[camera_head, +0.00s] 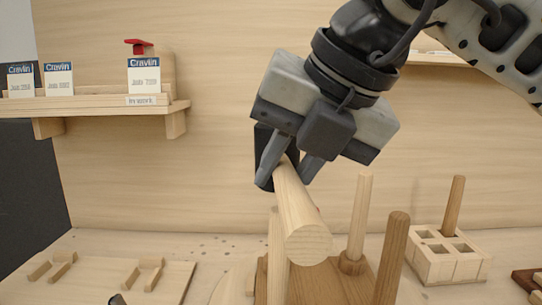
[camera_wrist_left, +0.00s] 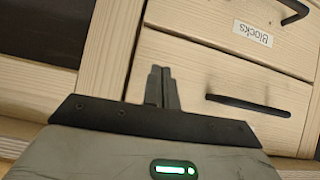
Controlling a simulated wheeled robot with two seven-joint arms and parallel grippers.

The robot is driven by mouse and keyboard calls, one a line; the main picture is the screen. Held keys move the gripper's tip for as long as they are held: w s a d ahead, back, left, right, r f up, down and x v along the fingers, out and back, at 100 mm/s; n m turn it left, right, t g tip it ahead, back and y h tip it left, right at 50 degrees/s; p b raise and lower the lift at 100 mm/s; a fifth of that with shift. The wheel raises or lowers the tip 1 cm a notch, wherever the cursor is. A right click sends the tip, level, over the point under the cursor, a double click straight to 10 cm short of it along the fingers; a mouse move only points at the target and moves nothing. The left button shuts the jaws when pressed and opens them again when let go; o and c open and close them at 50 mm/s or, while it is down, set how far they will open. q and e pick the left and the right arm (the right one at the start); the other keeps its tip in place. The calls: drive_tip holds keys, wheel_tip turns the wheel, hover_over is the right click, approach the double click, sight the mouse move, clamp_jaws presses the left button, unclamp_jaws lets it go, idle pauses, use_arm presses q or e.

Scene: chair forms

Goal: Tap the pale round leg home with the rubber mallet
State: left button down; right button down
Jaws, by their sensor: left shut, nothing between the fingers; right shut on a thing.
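My right gripper (camera_head: 285,178) is shut on a thick pale wooden cylinder (camera_head: 306,238), likely the mallet's handle, its round end towards me. A dark block (camera_head: 263,145) behind the fingers may be the rubber head; it is mostly hidden. My left gripper (camera_wrist_left: 160,88) is shut and empty in the left wrist view.
A slotted pale block (camera_head: 445,265) with a dark peg (camera_head: 455,205) stands to the right. A board with small pale pieces (camera_head: 165,288) lies at the left. A wall shelf (camera_head: 90,105) holds cards and a red item. Drawers with black handles (camera_wrist_left: 262,105) face the left wrist.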

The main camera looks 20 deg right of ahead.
drive_tip(key=shift+w+r+m, duration=0.25)
drive_tip(key=shift+w+m, duration=0.05)
use_arm(q)
drive_tip(key=shift+w+r, duration=0.1)
drive_tip(key=shift+w, duration=0.35)
use_arm(e)
drive_tip(key=shift+s, duration=0.2)
